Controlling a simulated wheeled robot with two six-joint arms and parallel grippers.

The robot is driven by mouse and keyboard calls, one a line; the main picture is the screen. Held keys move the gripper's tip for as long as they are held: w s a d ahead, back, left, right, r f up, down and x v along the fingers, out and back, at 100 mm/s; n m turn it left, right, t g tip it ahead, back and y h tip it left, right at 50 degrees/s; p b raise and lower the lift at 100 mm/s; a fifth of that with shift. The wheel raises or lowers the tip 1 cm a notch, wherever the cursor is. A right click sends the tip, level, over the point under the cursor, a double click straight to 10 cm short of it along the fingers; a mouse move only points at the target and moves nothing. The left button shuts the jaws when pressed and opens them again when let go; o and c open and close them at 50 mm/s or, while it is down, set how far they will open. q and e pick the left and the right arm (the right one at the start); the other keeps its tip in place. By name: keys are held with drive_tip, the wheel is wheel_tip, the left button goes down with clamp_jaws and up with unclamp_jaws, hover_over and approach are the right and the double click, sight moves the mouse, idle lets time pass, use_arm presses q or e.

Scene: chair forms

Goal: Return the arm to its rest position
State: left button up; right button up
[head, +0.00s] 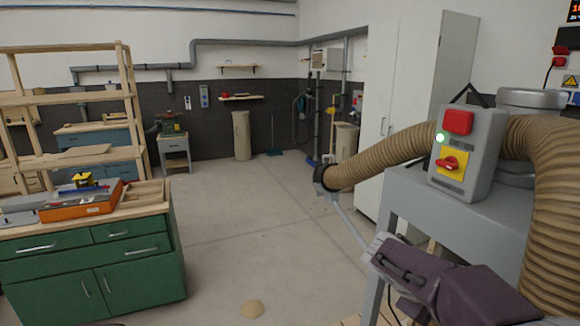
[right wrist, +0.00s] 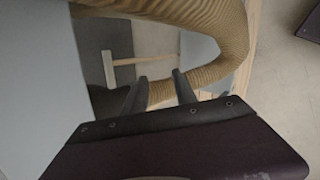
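My right arm (head: 445,285), dark purple, comes in at the lower right of the head view, in front of the grey machine. Its wrist reaches toward the machine's left side. In the right wrist view my right gripper (right wrist: 160,75) has its two dark fingers apart, with nothing clearly held between them. A tan ribbed hose (right wrist: 238,40) curves behind the fingers; I cannot tell how close it is. My left gripper is not in view.
The hose (head: 400,160) runs from a grey machine (head: 460,215) with a lit green lamp on its switch box (head: 468,150). A green cabinet (head: 95,262) stands left, a white locker (head: 415,80) behind.

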drive_tip(key=s+a+f+m+y, duration=0.3)
drive_tip(key=s+a+f+y, duration=0.1)
drive_tip(key=a+f, duration=0.3)
drive_tip(key=s+a+f+m+y, duration=0.3)
drive_tip(key=s+a+f, duration=0.3)
drive_tip(key=f, duration=0.4)
drive_tip(key=shift+s+a+f+y, duration=0.25)
drive_tip(key=shift+a+f+y, duration=0.05)
drive_tip(key=shift+a+y, duration=0.6)
